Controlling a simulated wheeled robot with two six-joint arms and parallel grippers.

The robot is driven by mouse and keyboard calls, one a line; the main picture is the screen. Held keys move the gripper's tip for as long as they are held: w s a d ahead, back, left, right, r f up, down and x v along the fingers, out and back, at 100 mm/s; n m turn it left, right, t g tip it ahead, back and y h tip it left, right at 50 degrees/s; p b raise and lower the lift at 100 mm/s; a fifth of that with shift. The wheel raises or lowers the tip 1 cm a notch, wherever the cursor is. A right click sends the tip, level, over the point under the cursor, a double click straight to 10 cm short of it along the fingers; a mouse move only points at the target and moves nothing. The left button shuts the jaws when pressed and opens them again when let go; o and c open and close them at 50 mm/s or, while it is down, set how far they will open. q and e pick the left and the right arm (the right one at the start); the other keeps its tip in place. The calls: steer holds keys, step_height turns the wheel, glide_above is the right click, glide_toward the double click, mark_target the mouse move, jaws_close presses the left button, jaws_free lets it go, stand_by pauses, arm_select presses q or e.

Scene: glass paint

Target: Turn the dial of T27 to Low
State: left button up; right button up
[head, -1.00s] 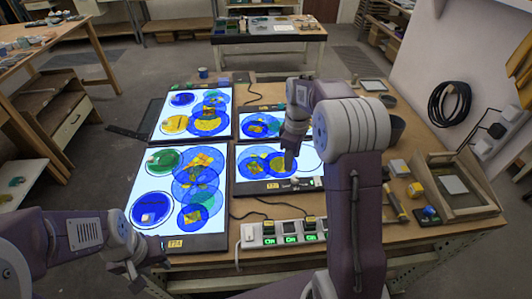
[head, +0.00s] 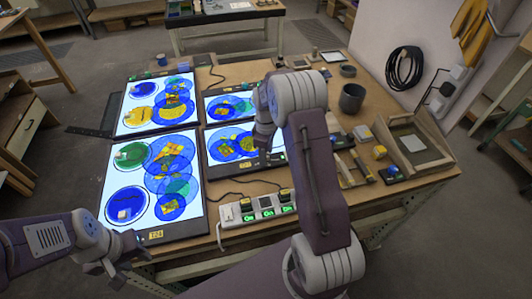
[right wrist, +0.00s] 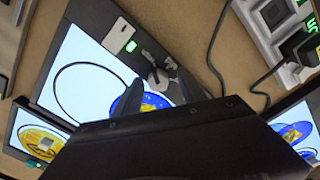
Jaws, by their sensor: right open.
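Several lit panels with coloured glass discs lie on the table; I cannot make out the label T27 on any of them. My right gripper (head: 268,142) is over the right part of the near right panel (head: 222,166) in the head view. In the right wrist view my right gripper (right wrist: 157,92) is open, with its two dark fingers reaching over a panel's dark frame (right wrist: 95,22). A small pale dial (right wrist: 158,74) shows between and just beyond the fingertips. Its setting is unreadable. My left gripper (head: 128,257) is by the table's front left edge, its jaws unclear.
A power strip (head: 229,214) with green "On" lights and dark plugs is at the front edge; cables run back from it.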

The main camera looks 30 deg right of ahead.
steer(key=shift+w+f, duration=0.1)
steer(key=shift+w, duration=0.1)
steer(key=shift+c, duration=0.6)
jaws_close()
